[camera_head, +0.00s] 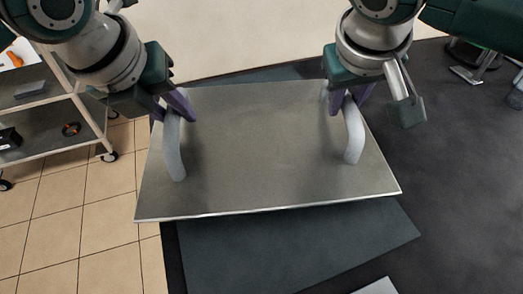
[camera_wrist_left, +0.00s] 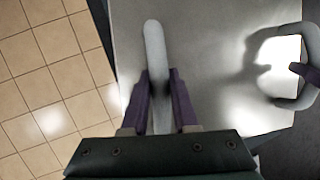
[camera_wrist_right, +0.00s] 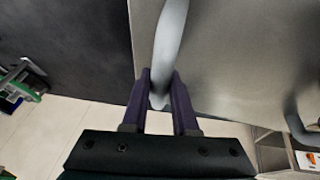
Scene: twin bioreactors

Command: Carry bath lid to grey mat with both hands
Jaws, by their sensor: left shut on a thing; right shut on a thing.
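The bath lid (camera_head: 262,150) is a flat grey metal plate with two light grey arched handles. My left gripper (camera_head: 176,106) is shut on the lid's left handle (camera_head: 173,150), which also shows between its purple fingers in the left wrist view (camera_wrist_left: 156,60). My right gripper (camera_head: 346,98) is shut on the right handle (camera_head: 354,135), also seen in the right wrist view (camera_wrist_right: 170,45). The lid appears held above the grey mat (camera_head: 290,250), which shows past its front edge and a little behind it. The lid hides the mat's middle.
A shelf cart (camera_head: 55,125) with small items stands at the left on beige tiles (camera_head: 80,210). Dark floor (camera_head: 440,160) lies at the right. A pale object's corner (camera_head: 378,287) shows at the bottom edge. Dark equipment (camera_head: 475,65) stands at the upper right.

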